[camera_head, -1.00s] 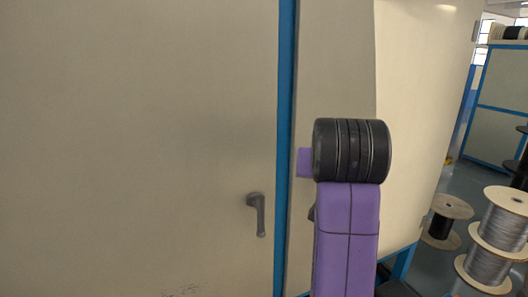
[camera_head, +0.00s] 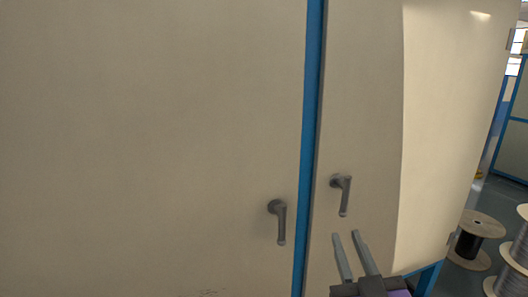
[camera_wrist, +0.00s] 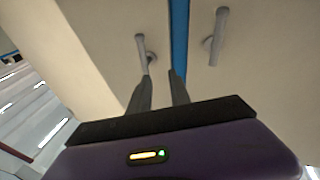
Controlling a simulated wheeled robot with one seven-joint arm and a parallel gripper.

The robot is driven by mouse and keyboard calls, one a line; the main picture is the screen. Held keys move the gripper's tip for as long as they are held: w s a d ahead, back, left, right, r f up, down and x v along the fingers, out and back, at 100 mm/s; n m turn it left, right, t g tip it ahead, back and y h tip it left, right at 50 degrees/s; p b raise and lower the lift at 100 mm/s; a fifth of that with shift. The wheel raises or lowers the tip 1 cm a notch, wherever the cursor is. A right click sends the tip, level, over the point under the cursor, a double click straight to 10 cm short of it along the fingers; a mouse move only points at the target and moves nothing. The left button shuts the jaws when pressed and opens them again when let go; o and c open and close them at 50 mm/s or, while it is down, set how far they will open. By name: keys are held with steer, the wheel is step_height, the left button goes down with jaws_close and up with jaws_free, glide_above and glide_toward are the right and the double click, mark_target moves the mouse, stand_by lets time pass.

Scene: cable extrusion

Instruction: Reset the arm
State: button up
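My gripper (camera_head: 354,255) is at the lower right of the head view, its two grey fingers pointing up toward the cabinet. The fingers are apart with nothing between them. In the wrist view my gripper (camera_wrist: 162,78) also shows a gap between its fingers. A grey handle (camera_head: 342,192) on the right door is just above the fingertips in the head view. This handle (camera_wrist: 143,50) appears near the left finger's tip in the wrist view; I cannot tell whether they touch.
A large beige cabinet (camera_head: 150,120) fills most of the head view, with a blue strip (camera_head: 309,150) between its doors. The left door has another grey handle (camera_head: 279,220). Cable spools (camera_head: 474,238) stand on the floor at the right.

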steer(key=s+d+f+g, duration=0.1)
steer(key=s+f, duration=0.6)
steer(key=s, duration=0.6)
steer(key=s+d+f+m+g+b, duration=0.1)
steer(key=s+f, duration=0.5)
steer(key=s, duration=0.7)
steer(key=s+d+f+m+g, duration=0.1)
steer(key=s+d+f+g, duration=0.1)
steer(key=s+f, duration=0.5)
steer(key=s+g, duration=0.1)
steer(key=s, duration=0.5)
steer(key=shift+d+f+h, duration=0.3)
steer(key=shift+f+h, duration=0.05)
steer(key=shift+h, duration=0.05)
